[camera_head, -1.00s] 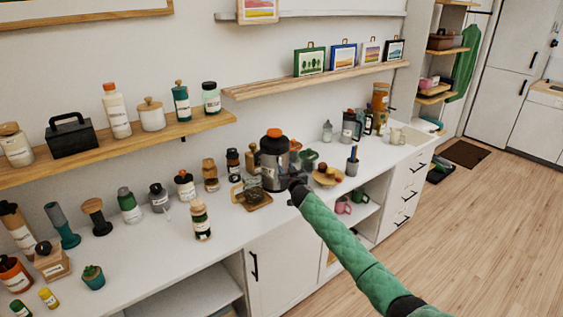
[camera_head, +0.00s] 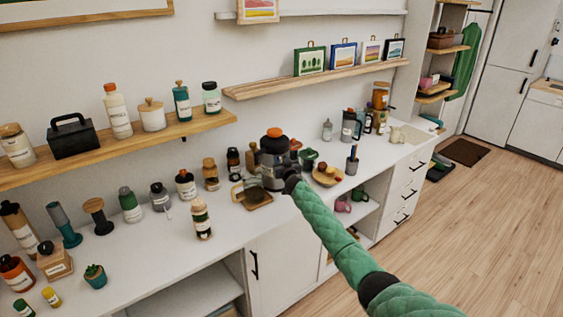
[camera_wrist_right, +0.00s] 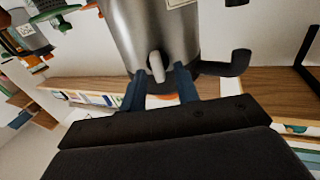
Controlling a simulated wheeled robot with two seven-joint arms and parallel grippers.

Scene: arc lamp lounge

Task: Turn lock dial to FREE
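A steel cylindrical pot (camera_head: 273,172) with a dark top and an orange cap stands on the white counter. In the right wrist view its steel body (camera_wrist_right: 153,28) fills the upper middle. A small grey upright lever-like knob (camera_wrist_right: 157,66), which looks like the lock dial, sits on the body. My right gripper (camera_wrist_right: 160,82) has its two blue fingers apart, one on each side of the knob, with gaps visible. In the head view my right gripper (camera_head: 286,181) is at the pot's front and small. Any dial markings are unreadable. My left gripper is not in view.
A wooden tray (camera_head: 259,200) lies left of the pot, and a plate of fruit (camera_head: 328,176) lies to its right. Several jars and bottles stand on the counter (camera_head: 160,262). A dark spout or handle (camera_wrist_right: 226,65) juts beside the body in the wrist view.

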